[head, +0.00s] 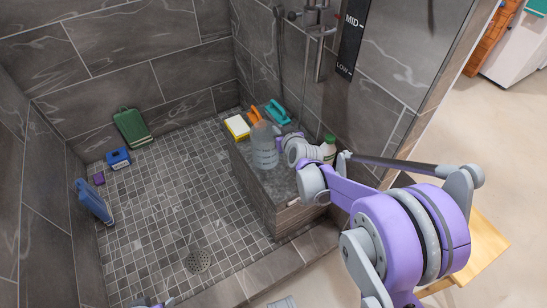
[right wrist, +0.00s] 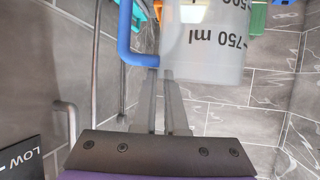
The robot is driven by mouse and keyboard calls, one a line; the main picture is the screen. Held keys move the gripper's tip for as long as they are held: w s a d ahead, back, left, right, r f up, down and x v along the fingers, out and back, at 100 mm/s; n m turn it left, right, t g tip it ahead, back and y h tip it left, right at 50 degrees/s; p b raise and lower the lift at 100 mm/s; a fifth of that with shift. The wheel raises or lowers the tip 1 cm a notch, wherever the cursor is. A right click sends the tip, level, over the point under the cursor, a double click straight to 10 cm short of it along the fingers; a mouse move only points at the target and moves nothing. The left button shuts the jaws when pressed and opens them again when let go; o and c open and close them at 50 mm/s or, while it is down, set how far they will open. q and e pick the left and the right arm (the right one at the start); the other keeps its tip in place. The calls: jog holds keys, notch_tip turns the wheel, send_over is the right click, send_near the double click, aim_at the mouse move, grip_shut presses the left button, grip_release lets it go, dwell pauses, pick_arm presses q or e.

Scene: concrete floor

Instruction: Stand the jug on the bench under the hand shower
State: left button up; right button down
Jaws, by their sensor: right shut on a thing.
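The jug (head: 264,148) is clear with dark volume marks. It looks upright over the near part of the tiled bench (head: 284,205); I cannot tell whether its base touches the top. In the right wrist view the jug (right wrist: 205,50) fills the top centre, with its blue handle (right wrist: 126,35) to the left. My right gripper (head: 281,146) is at the jug's right side, shut on it; its fingers (right wrist: 165,100) end at the handle side. A shower rail and metal fittings (head: 320,55) are on the wall above the bench; the hand shower's head is not clear.
On the bench are a yellow-and-white sponge (head: 237,127), an orange item (head: 255,113), a teal-handled item (head: 278,111) and a green-capped bottle (head: 328,149). A green container (head: 131,128), blue box (head: 118,158) and blue bottle (head: 93,202) are on the floor. The middle floor is clear.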

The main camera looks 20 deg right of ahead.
jog(key=w+d, duration=0.6)
jog(key=d, duration=0.2)
notch_tip(320, 180, down, 9)
jog(key=b, duration=0.4)
jog(key=shift+w, duration=0.2)
jog(key=shift+a+r, duration=0.1)
jog(key=c, duration=1)
grip_release()
jog(key=shift+o, duration=0.2)
